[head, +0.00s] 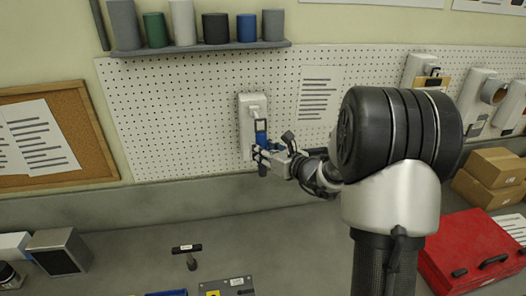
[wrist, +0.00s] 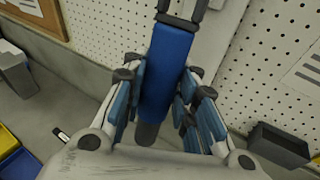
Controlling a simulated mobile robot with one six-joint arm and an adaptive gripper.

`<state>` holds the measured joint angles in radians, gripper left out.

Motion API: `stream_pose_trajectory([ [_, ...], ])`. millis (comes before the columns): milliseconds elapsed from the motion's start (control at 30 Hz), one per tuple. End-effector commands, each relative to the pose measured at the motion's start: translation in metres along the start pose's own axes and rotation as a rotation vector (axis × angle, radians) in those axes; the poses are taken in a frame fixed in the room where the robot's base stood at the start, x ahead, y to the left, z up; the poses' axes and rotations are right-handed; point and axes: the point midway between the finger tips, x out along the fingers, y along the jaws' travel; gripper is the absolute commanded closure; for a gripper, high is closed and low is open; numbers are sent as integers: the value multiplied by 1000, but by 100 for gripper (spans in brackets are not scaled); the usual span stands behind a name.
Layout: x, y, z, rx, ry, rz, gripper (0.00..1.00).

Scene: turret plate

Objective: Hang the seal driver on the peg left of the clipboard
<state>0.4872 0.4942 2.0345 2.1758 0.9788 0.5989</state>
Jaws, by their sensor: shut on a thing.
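My gripper (head: 268,160) is shut on a blue-bodied tool (head: 261,132), which I take to be the seal driver, in front of the pegboard. In the wrist view the blue body (wrist: 166,72) stands between the blue finger pads (wrist: 160,105), with black parts at its upper end and a grey tip below. A white plate (head: 252,108) on the pegboard is directly behind the tool. I cannot make out a peg, or whether the tool touches the plate. A printed sheet (head: 316,95), likely the clipboard, hangs right of the plate.
A shelf (head: 200,49) with several cylinders runs above. More white plates (head: 477,97) hold things at the right. A corkboard (head: 88,125) is at the left. A black T-handled tool (head: 188,250) and a red case (head: 470,255) are on the bench. A dark box (wrist: 280,145) is right of my gripper.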

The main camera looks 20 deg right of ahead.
Motion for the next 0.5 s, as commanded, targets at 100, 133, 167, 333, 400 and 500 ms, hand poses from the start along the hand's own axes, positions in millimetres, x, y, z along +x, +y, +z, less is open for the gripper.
stream_pose_trajectory([
  [100, 7, -3, 2, 0, -1, 0, 100],
  [133, 8, -4, 2, 0, -1, 0, 100],
  [167, 10, -5, 2, 0, 0, 0, 100],
  [333, 19, -10, 4, 0, -1, 0, 100],
  [400, 23, -12, 4, 0, -1, 0, 100],
  [500, 28, -14, 5, -1, -1, 1, 100],
])
